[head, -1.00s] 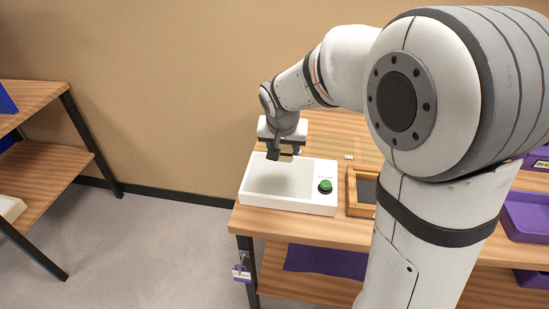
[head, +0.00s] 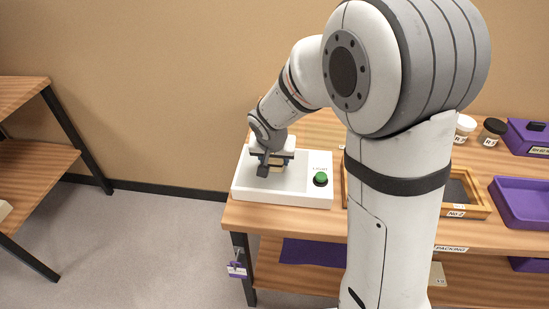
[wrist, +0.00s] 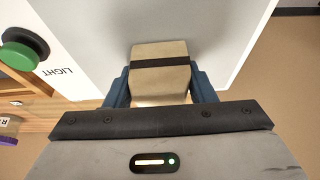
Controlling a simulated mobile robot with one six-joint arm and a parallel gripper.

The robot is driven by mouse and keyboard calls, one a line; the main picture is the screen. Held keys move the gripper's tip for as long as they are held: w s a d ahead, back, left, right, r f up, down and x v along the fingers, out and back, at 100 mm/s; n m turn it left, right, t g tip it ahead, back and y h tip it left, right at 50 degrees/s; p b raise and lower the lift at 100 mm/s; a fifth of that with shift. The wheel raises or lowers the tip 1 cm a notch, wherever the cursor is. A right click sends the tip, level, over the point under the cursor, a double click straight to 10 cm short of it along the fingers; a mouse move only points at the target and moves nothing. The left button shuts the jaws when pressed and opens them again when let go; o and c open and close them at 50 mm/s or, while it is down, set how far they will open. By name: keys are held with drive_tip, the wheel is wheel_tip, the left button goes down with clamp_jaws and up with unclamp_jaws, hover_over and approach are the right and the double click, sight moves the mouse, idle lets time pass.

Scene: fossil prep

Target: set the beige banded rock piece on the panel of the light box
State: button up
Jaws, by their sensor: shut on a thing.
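The beige rock piece (wrist: 160,66) with a dark band sits between the blue fingers of my gripper (wrist: 160,88) in the wrist view. My gripper is shut on it. In the head view my gripper (head: 275,172) is low over the panel of the white light box (head: 285,199), and the piece is mostly hidden behind it. I cannot tell whether the piece touches the panel. The light box panel (wrist: 95,35) lies beneath and beyond the piece in the wrist view.
A green button (head: 320,179) is on the right side of the light box. A wooden tray (head: 470,211) and a purple tray (head: 525,200) stand to the right on the bench. Two small jars (head: 491,131) stand behind. A wooden shelf (head: 40,165) is at the left.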

drive_tip(key=shift+r, duration=0.1)
drive_tip(key=o, duration=1.2)
drive_tip(key=shift+r, duration=0.1)
drive_tip(key=d+v, duration=0.1)
drive_tip(key=v, duration=1)
drive_tip(key=s+d, duration=0.3)
drive_tip(key=s, duration=0.3)
drive_tip(key=s+d+n+g, duration=0.1)
drive_tip(key=s+d, duration=0.3)
drive_tip(key=s, duration=0.2)
drive_tip(key=s+d+n+g, duration=0.1)
drive_tip(key=s+d, duration=0.2)
drive_tip(key=s, duration=0.3)
drive_tip(key=shift+s+d+y+p, duration=0.25)
drive_tip(key=shift+d+y+p, duration=0.1)
drive_tip(key=shift+d+y, duration=0.05)
